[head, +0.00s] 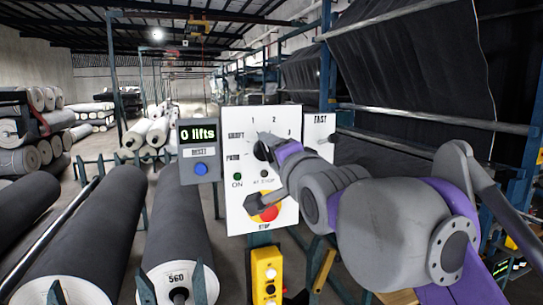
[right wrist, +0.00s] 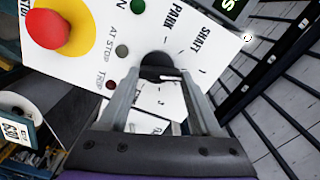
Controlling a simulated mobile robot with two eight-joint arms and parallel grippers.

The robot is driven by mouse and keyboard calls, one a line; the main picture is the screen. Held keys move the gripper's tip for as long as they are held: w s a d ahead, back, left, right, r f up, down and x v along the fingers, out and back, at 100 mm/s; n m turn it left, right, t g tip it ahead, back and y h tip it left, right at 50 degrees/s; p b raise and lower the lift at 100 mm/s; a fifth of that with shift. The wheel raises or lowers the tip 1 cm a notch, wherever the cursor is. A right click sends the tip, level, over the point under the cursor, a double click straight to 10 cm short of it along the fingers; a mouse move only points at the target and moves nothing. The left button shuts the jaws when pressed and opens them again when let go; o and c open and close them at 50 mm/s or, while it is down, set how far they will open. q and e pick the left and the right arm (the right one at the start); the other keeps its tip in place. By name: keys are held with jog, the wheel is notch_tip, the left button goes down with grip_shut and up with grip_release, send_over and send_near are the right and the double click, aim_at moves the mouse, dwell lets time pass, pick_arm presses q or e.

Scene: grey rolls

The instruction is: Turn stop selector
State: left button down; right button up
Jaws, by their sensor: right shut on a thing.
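In the right wrist view the dark knob (right wrist: 158,64) lies between the two fingertips of that gripper (right wrist: 162,84). The fingers hide part of the knob, and I cannot tell which mark it points to. The red STOP button (head: 268,212) on a yellow base is below, partly covered by my arm; it also shows in the right wrist view (right wrist: 47,29). My left gripper is not in view.
A grey box (head: 199,150) left of the panel reads "0 lifts" and has a blue RESET button (head: 200,168). Small ON and AT STOP lamps sit below the knob. A yellow control box (head: 267,275) stands underneath. Large dark rolls (head: 175,225) lie to the left.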

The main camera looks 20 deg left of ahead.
dwell(0.4)
jog(key=o, duration=1.4)
jog(key=b+v, duration=0.1)
jog(key=v, duration=1)
jog(key=shift+w+b, duration=0.1)
jog(key=shift+b, duration=0.3)
